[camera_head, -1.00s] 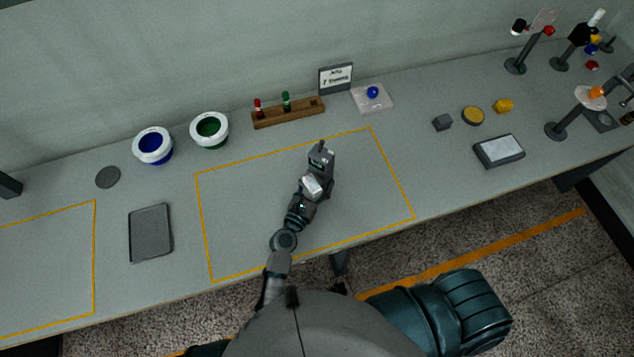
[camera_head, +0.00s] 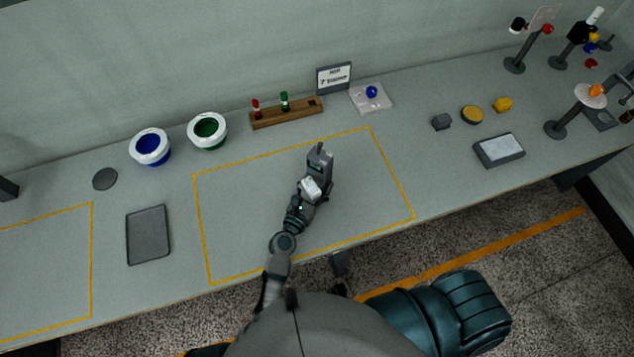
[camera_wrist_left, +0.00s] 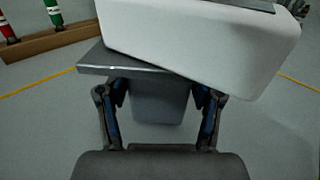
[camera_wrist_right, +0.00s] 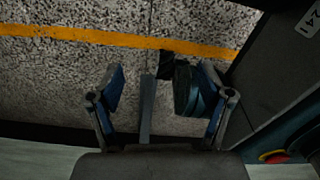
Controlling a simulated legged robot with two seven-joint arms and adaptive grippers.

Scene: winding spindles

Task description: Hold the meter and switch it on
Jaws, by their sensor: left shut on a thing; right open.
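A grey tray (camera_head: 148,235) lies left. A white-topped box (camera_head: 499,150) and several stands are right. The outlined area (camera_head: 250,220) is otherwise clear.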

